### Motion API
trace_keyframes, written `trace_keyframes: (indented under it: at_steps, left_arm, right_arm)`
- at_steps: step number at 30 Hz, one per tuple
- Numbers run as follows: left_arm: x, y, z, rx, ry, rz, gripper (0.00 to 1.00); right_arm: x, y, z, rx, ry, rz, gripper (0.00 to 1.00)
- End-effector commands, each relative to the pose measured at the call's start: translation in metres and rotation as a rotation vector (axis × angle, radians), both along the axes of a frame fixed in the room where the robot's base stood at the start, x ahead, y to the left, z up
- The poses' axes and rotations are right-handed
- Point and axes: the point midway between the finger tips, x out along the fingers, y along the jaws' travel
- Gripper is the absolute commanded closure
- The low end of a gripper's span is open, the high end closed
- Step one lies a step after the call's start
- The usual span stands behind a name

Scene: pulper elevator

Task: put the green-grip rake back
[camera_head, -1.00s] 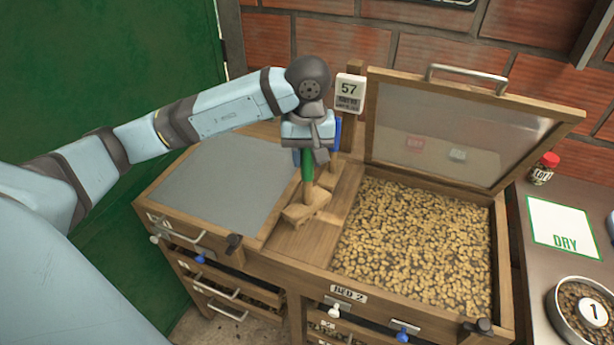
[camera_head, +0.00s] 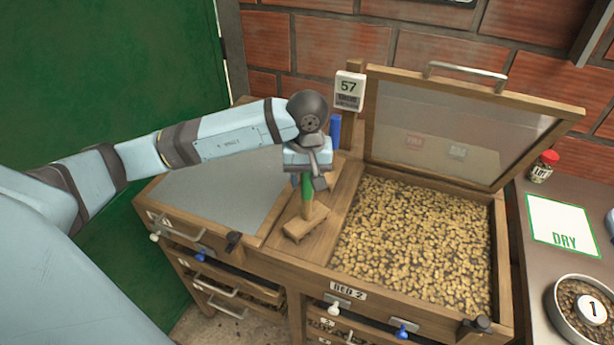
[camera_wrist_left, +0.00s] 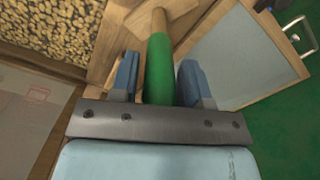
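The green-grip rake (camera_head: 307,188) is upright in my left gripper (camera_head: 308,178), its wooden head (camera_head: 305,222) pointing down over the wooden strip between the two beds. I cannot tell whether the head touches the strip. In the left wrist view the green grip (camera_wrist_left: 159,70) runs between the two blue fingers of the left gripper (camera_wrist_left: 158,72), which close in on both sides of it. A blue upright piece (camera_head: 335,130), perhaps another tool's grip, stands behind the gripper by a wooden post. My right gripper is not in view.
Bed 2 (camera_head: 415,250) on the right is full of beans, its framed lid (camera_head: 460,125) raised. A grey panel (camera_head: 215,185) covers the left bed. A steel counter with a dish (camera_head: 585,305) and jar (camera_head: 543,167) is at right.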

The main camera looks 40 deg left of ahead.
Motion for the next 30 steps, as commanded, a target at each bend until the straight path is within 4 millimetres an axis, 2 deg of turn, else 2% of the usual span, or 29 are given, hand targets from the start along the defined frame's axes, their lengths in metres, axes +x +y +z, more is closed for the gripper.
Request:
trace_keyframes:
  at_steps: [9,13,14,17,24,30]
  left_arm:
    - [0.0,0.0,0.001,0.0,0.0,0.0,0.43]
    - [0.0,0.0,0.008,0.0,0.0,0.0,0.43]
    - [0.001,0.0,0.009,0.0,-0.003,0.0,0.43]
    - [0.001,0.0,0.026,0.0,-0.006,-0.001,0.43]
    - [0.001,0.0,0.08,0.0,-0.007,0.0,0.43]
    - [0.001,-0.001,0.112,0.001,-0.003,0.0,0.43]
  right_arm:
    - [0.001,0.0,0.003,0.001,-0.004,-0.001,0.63]
    - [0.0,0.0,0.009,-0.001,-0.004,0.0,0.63]
    - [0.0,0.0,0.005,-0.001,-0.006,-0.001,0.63]
    - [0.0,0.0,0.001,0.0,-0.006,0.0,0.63]
    - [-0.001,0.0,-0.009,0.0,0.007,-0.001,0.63]
    - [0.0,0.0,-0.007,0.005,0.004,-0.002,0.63]
